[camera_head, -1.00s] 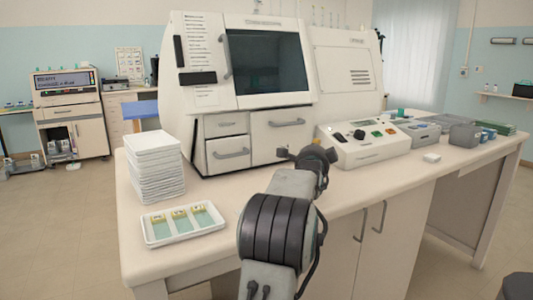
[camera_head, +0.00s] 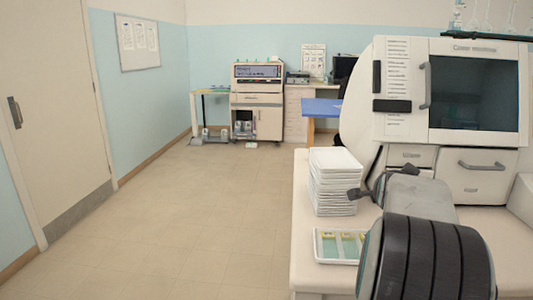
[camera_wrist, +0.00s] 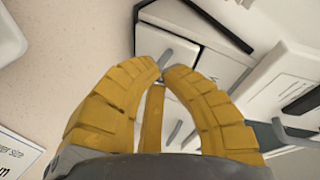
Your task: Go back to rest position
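My gripper (camera_wrist: 164,66) shows in the wrist view as yellow segmented fingers curving in until their tips almost meet. Nothing is visible between the tips, so it looks shut and empty. A narrow yellow strip stands between the fingers lower down. Beyond the tips are the pale drawer fronts and a grey handle of the machine.
The large white machine (camera_head: 395,142) stands on the bench at right. A stack of white trays (camera_head: 335,182) stands beside it. A tray with slides (camera_head: 323,259) lies in front, partly behind my arm. Open floor (camera_head: 190,220) spreads left, up to a door (camera_head: 58,110).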

